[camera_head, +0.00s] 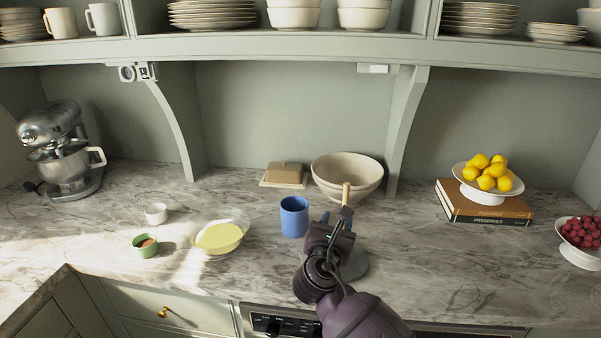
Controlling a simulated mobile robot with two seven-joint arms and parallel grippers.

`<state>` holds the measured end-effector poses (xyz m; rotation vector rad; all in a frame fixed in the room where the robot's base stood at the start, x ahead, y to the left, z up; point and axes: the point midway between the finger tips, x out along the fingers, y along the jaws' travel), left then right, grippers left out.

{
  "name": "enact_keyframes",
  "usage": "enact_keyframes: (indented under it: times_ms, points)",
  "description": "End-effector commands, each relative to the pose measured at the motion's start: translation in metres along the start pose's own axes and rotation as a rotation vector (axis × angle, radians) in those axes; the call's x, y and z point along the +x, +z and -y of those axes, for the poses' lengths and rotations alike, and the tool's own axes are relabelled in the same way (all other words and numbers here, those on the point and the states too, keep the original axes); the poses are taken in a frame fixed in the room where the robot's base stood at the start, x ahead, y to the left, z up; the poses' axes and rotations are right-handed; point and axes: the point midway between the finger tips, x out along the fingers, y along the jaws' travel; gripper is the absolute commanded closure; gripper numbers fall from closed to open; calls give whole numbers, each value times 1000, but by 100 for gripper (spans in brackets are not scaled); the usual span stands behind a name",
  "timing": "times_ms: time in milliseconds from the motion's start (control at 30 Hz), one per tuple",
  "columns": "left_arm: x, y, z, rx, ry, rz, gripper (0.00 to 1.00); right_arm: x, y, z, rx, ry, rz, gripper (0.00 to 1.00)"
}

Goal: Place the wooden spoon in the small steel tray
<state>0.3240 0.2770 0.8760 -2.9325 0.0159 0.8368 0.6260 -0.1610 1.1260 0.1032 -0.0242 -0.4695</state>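A narrow piece of light wood, likely the wooden spoon's handle (346,193), stands nearly upright in front of the cream bowl. Its lower part is hidden by my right gripper (338,217), which is right at it. The fingers are small and mostly hidden behind the wrist, so I cannot tell whether they are shut on the wood. A grey, rounded, flat piece, likely the small steel tray (358,265), lies on the counter, mostly covered by my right arm. My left gripper is out of view.
A blue mug (294,217) stands just left of my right gripper. A large cream bowl (347,175) and a butter dish (284,174) are behind. A glass bowl with yellow contents (219,237) is left. Counter space right of my arm is clear.

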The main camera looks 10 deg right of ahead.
Motion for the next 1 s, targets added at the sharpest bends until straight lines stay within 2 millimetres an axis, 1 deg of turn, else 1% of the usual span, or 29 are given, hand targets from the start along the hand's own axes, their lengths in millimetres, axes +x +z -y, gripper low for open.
enact_keyframes:
  times_ms: [167,367,467,567,667,767,800,867,900,967,1000]
  points:
    - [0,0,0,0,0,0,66,-1,-3,-16,325,95,-46,57]
    - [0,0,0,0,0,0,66,-4,0,-36,806,212,-181,57]
    - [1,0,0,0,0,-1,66,-8,-5,-39,1057,243,-281,57]
    - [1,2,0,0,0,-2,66,-14,-18,-34,1314,244,-395,57]
    - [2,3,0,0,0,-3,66,-22,-35,-23,1580,212,-517,57]
    - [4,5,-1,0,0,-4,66,-34,-56,-4,1855,144,-639,57]
    - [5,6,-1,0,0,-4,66,-40,-67,7,1967,105,-686,57]
    - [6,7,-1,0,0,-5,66,-50,-83,25,2138,34,-749,57]
    - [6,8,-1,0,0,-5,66,-57,-93,38,2238,-15,-781,57]
    - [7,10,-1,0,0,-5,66,-67,-108,58,2369,-90,-814,57]
    - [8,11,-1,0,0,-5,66,-74,-118,72,2448,-140,-829,57]
